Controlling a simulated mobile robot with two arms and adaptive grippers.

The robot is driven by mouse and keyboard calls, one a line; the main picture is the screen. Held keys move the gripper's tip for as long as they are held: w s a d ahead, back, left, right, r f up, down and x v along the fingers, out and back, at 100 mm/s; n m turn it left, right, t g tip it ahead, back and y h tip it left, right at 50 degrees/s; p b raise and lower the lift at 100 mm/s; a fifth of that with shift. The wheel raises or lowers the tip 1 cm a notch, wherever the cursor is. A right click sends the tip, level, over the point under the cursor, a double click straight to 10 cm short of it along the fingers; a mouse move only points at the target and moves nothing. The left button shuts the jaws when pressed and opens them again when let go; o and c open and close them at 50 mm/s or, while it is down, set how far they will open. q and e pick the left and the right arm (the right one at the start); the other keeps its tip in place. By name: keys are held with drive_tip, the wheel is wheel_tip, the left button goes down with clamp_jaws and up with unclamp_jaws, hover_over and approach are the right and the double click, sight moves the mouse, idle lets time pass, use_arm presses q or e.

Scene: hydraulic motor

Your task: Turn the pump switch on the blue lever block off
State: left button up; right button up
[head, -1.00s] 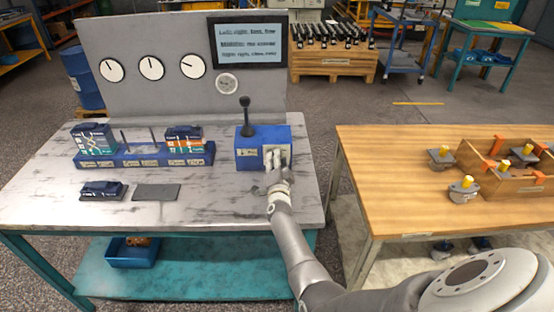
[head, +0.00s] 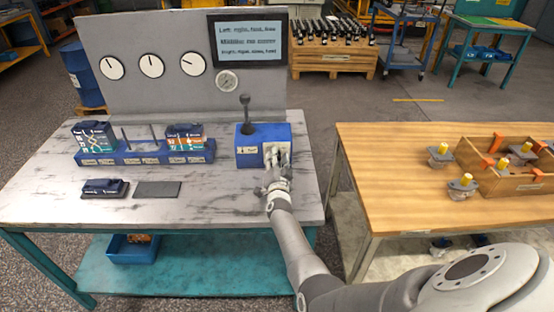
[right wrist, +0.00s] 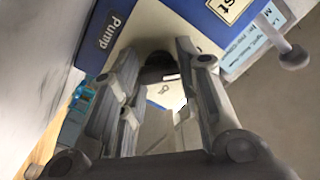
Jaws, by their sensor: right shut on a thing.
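The blue lever block (head: 247,140) stands at the right end of the grey table, with a black upright lever (head: 245,108) on top. My right gripper (head: 276,158) is at the pale front face of the block, on its right half, and covers the switch there in the head view. In the right wrist view the "Pump" label (right wrist: 114,31) is beside the dark pump switch (right wrist: 160,68). The switch sits between the tips of my right gripper (right wrist: 160,75), which is shut on it. Whether the switch is on or off cannot be told. My left gripper is not in view.
A blue rack (head: 145,155) with valve modules stands left of the block. A dark module (head: 104,188) and a grey plate (head: 157,190) lie in front of it. A gauge panel (head: 130,80) rises behind. A wooden table (head: 400,190) with parts is at the right, across a gap.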

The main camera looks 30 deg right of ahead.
drive_tip(key=o, duration=1)
drive_tip(key=shift+w, duration=0.1)
